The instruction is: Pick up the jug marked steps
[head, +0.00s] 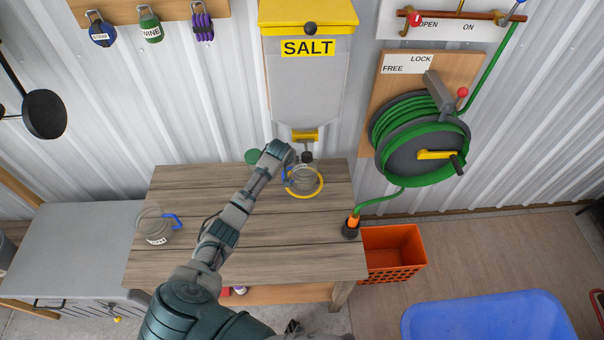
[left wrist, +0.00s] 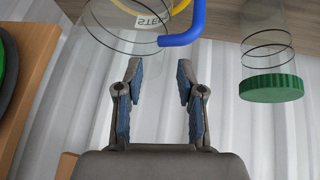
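The clear jug (head: 304,181) stands on the wooden table inside a yellow ring, below the salt dispenser. Its blue handle (head: 286,174) is on the left. In the left wrist view the jug (left wrist: 118,28) appears upside down, with a label that seems to read STEPS. The blue handle (left wrist: 187,28) lies just beyond my left gripper (left wrist: 160,75), whose fingers are apart with nothing between them. In the head view the left gripper (head: 284,152) is beside the jug, its fingers hard to see.
A second clear jug (head: 155,226) with a blue handle stands at the table's left. A green-lidded clear jar (left wrist: 272,85) is close to the gripper. The SALT dispenser (head: 306,75) hangs above. A hose nozzle (head: 352,226) stands at the right edge. The table's middle is clear.

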